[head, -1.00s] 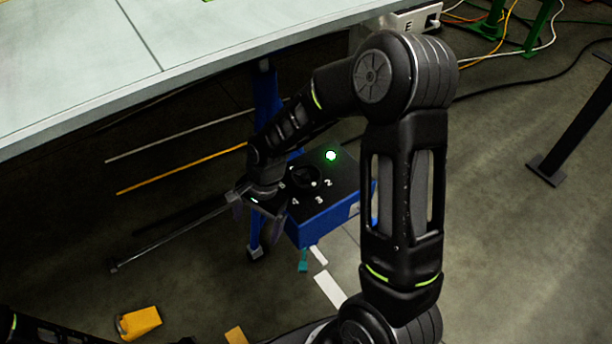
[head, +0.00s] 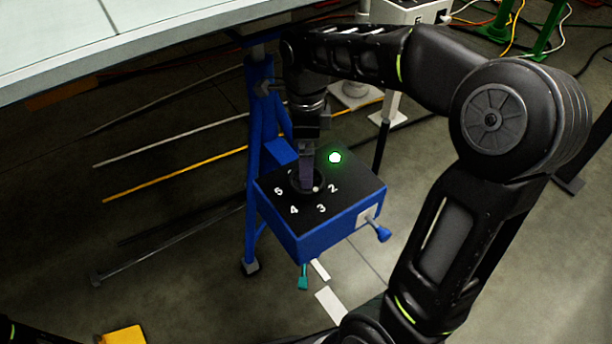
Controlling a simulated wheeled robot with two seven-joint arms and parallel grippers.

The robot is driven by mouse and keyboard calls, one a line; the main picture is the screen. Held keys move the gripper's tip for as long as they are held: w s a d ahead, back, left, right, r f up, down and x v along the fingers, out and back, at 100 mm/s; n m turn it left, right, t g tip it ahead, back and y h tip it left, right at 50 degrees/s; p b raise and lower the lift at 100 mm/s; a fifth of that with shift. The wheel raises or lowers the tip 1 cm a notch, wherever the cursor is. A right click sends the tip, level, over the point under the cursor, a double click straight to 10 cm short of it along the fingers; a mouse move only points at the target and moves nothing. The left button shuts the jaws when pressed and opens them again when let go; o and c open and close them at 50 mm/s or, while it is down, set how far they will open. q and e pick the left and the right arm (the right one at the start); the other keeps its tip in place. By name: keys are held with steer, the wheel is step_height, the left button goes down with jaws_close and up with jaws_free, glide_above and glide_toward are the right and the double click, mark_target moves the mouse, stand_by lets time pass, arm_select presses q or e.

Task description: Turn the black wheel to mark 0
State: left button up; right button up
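The black wheel (head: 311,190) sits on the black top of a blue box (head: 328,235). A white dot on the wheel's rim lies on its lower right, facing between marks 2 (head: 333,188) and 3 (head: 321,208). Marks 4 (head: 294,210) and 5 (head: 278,191) also show; mark 0 is not visible, with the gripper covering part of the dial's far side. My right gripper (head: 306,180) points down onto the wheel, its fingertips at the wheel's middle. Its fingers overlap edge-on, so their gap and any grip are hidden. My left gripper is not in view.
A lit green-white lamp (head: 335,157) is on the box's far right corner. A blue stand (head: 257,170) is behind the box, under the grey table (head: 150,35). A blue lever (head: 379,233) sticks out at the front right. Rods lie at left.

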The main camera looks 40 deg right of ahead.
step_height(320, 180, down, 7)
steer(key=shift+r+b, duration=0.15)
steer(key=shift+b, duration=0.8)
steer(key=shift+c, duration=0.6)
steer(key=c, duration=1.3)
steer(key=shift+o, duration=0.2)
steer(key=shift+r, duration=0.1)
